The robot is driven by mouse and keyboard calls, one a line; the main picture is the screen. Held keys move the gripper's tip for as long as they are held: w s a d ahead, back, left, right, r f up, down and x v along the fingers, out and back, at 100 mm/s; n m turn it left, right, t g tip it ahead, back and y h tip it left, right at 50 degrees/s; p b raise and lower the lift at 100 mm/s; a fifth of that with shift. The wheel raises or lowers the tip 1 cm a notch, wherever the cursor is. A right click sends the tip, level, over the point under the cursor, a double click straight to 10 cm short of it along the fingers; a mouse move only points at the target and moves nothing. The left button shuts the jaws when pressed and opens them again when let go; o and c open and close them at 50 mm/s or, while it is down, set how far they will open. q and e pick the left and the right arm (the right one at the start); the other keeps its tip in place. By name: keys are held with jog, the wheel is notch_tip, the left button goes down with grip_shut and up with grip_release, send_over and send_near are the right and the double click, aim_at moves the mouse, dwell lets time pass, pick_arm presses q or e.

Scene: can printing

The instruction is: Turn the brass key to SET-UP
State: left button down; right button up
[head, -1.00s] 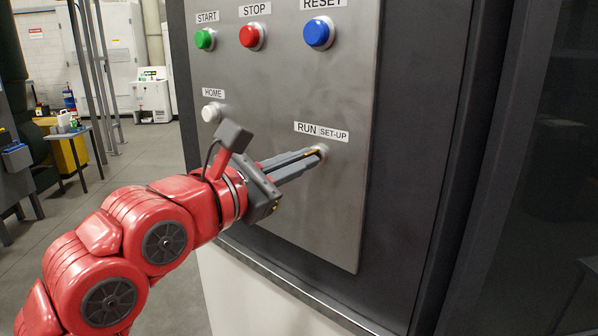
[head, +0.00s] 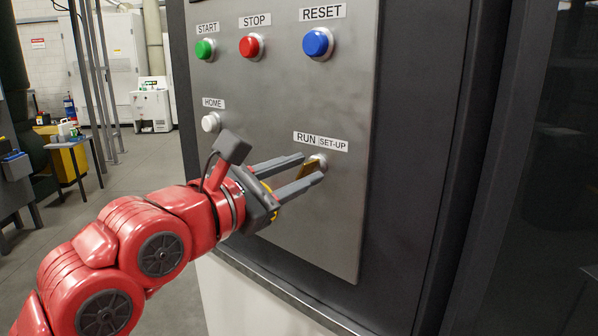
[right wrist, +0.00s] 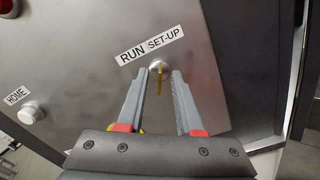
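The brass key (head: 310,170) sits in a round pale lock on the grey panel, below the RUN | SET-UP label (head: 320,142). In the right wrist view the key (right wrist: 160,80) hangs roughly straight down from the lock, under the label (right wrist: 152,46). My right gripper (head: 312,167) is open, with its fingers reaching toward the panel. In the right wrist view its fingertips (right wrist: 159,73) stand on either side of the key with a gap on both sides. My left gripper is in neither view.
Above are green START (head: 205,49), red STOP (head: 250,46) and blue RESET (head: 318,43) buttons. A white HOME button (head: 210,122) is left of the key. Dark cabinet surfaces flank the panel on the right. Open floor lies to the left.

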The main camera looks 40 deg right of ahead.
jog(key=b+v, duration=0.3)
jog(key=v, duration=1.4)
